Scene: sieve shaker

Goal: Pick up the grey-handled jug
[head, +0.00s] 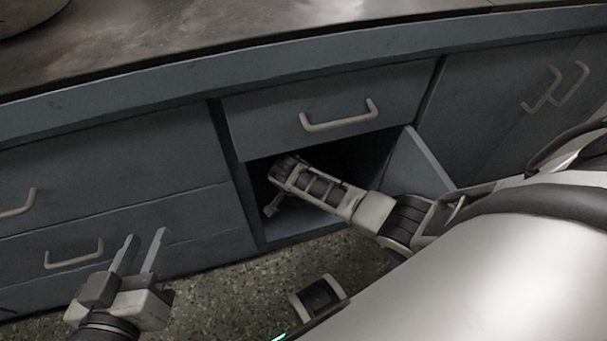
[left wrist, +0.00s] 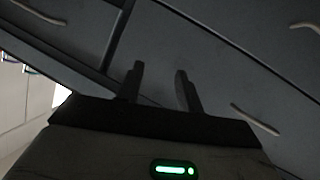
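I cannot make out the grey-handled jug in either view. My right gripper (head: 277,190) is inside the dark open cupboard (head: 262,228) below a drawer in the head view. The dark interior and my own wrist hide its fingertips, so I cannot tell whether it is open, shut or holding anything. My left gripper (head: 146,242) is at the lower left of the head view, in front of the drawer fronts. Its two fingers are apart with nothing between them, which also shows in the left wrist view (left wrist: 160,75).
The cupboard door (head: 418,168) stands open to the right of my right arm. A shut drawer (head: 325,105) is just above the opening, and a worktop (head: 200,35) runs above. Other fronts with handles flank it.

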